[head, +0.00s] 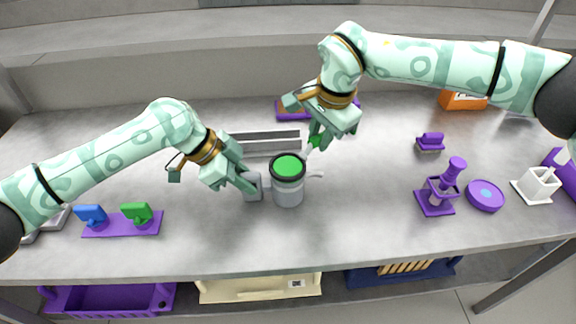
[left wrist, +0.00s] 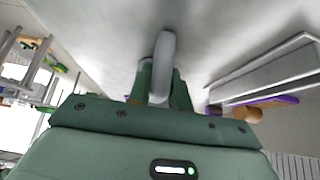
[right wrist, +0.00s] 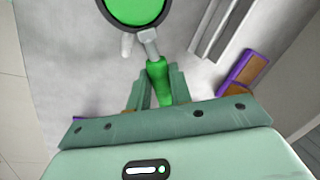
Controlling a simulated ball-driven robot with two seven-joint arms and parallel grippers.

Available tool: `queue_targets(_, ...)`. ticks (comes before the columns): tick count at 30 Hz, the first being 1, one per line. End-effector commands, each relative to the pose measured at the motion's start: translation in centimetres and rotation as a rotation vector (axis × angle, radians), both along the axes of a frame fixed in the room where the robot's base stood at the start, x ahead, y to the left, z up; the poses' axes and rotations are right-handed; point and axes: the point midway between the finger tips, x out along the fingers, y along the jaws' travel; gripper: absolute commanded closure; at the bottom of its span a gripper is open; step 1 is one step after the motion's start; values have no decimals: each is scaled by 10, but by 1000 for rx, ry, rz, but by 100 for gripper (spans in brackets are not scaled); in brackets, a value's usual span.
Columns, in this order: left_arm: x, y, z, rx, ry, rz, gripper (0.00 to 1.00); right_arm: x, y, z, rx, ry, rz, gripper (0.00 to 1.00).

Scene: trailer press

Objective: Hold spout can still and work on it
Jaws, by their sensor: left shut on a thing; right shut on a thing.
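The grey spout can (head: 288,194) stands upright on the bench, with a green top inside a black rim and a small spout on its right. The green top also shows in the right wrist view (right wrist: 136,10). My left gripper (head: 248,186) is shut on the can's grey handle (left wrist: 163,58) at its left side. My right gripper (head: 322,131) is shut on the green handle of a tool (right wrist: 158,80), above and behind the can. The tool's grey tip reaches the can's black rim in the right wrist view; I cannot tell whether it touches.
A grey rail (head: 265,143) lies behind the can. A purple holder with blue and green pieces (head: 122,228) stands left. A purple stamp-like stand (head: 440,190), a purple disc (head: 485,195) and a white holder (head: 537,187) stand right. Bench front and middle right are clear.

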Motion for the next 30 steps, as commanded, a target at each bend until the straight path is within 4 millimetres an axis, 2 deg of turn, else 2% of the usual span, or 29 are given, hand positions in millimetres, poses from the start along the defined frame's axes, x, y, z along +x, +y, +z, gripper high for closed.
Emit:
queue_targets(3, -1, 2, -5, 9, 7, -1, 100, -5, -4, -1, -1, 0, -71, 100)
queue_targets(11, -1, 2, -5, 9, 7, -1, 100, -6, -4, -1, -1, 1, -85, 100)
queue_targets(21, -1, 2, -5, 9, 6, 0, 100, -25, -12, -1, -1, -1, -336, 100)
queue_targets(30, -1, 2, -5, 8, 6, 0, 100, -29, -12, -1, -1, -1, -374, 100)
